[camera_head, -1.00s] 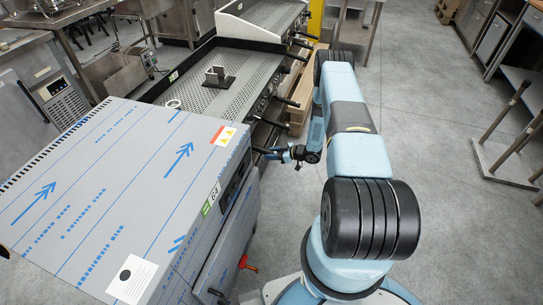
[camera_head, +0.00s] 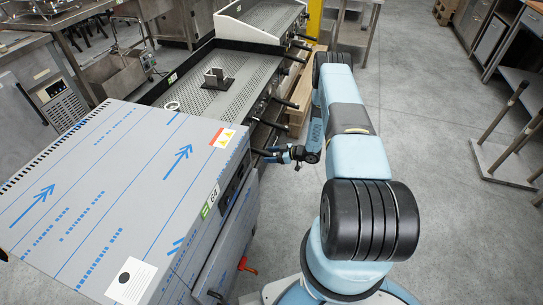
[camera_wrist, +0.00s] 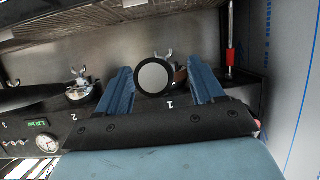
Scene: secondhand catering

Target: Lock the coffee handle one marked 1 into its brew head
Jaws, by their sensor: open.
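In the wrist view, the coffee handle marked 1 (camera_wrist: 153,76) points at the camera. Its round grey end with a black rim sits between my gripper's two blue fingers. My gripper (camera_wrist: 160,82) is open, with a gap on both sides of the handle. A figure 1 shows on the dark panel just below the handle. Metal prongs show just above the round end; the brew head behind is mostly hidden, so I cannot tell how the handle is seated. In the head view my gripper (camera_head: 284,154) is at the machine's front, small and partly hidden.
A second black handle (camera_wrist: 30,99) lies left of my gripper, near a figure 2. A red-sleeved rod (camera_wrist: 231,58) stands right, beside a pale blue-lined panel (camera_wrist: 292,90). A film-covered grey cabinet (camera_head: 120,185) stands close left of my arm. The floor (camera_head: 440,200) at right is open.

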